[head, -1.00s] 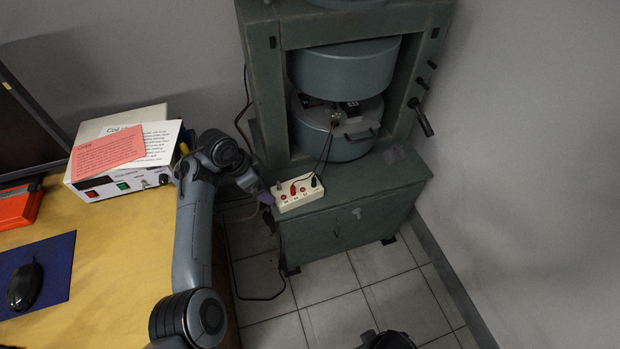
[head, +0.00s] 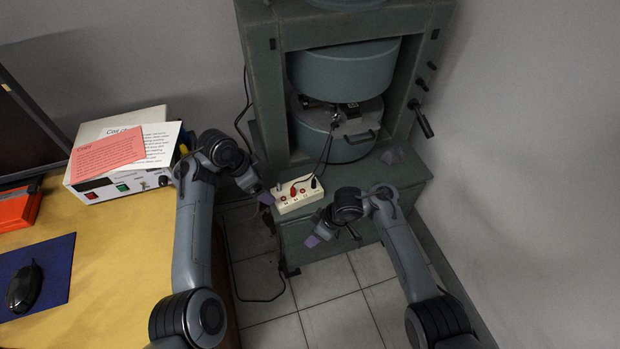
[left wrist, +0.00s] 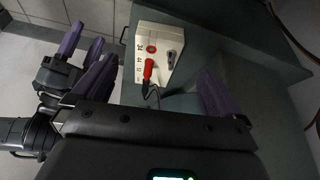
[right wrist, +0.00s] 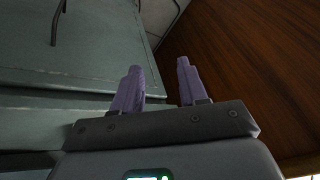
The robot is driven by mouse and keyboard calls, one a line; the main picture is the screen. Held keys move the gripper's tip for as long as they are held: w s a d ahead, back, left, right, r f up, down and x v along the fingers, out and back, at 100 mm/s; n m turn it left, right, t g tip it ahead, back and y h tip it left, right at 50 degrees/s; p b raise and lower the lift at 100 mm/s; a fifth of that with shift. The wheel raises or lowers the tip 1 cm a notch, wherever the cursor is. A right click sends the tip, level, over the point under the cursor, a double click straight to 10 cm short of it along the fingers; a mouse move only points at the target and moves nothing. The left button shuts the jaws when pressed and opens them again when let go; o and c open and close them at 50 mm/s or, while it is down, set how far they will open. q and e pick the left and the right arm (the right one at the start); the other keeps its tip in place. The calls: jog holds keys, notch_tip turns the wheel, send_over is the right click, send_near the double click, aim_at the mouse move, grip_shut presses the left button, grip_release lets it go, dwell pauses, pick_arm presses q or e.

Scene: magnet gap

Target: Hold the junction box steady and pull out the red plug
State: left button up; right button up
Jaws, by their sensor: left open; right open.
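The cream junction box (head: 299,200) sits on the green ledge at the magnet's foot. The red plug (head: 293,190) stands in its top; in the left wrist view the red plug (left wrist: 148,70) is upright with a dark lead. My left gripper (head: 266,198) is open and empty at the box's left end. In the left wrist view the box (left wrist: 172,38) lies ahead of and partly between its open fingers (left wrist: 155,90). My right gripper (head: 318,240) is open and empty, low in front of the ledge and apart from the box. Its purple fingers (right wrist: 159,88) show nothing between them.
The green magnet frame (head: 262,85) rises behind the box. Black leads (head: 327,150) run from the magnet to the box. A yellow desk (head: 120,235) at left carries a power supply (head: 120,185) and a mouse (head: 25,285). Tiled floor lies below.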

aim_at(277, 197)
pick_arm(q)
jog(key=x, duration=1)
jog(key=shift+d+f, duration=0.1)
jog(key=shift+f, duration=0.3)
pick_arm(e)
jog(key=w+r+t, duration=0.1)
jog(key=w+r, duration=0.3)
jog(key=r, duration=0.3)
jog(key=w+a+r+t, duration=0.1)
jog(key=w+r, duration=0.4)
jog(key=r, duration=0.2)
jog(key=shift+r+n+t, duration=0.3)
jog(key=shift+n, duration=0.1)
jog(key=shift+w, duration=0.1)
pick_arm(q)
jog(key=c, duration=0.9)
jog(key=shift+c, duration=0.5)
pick_arm(e)
jog(key=shift+o, duration=0.5)
jog(key=shift+a, duration=0.1)
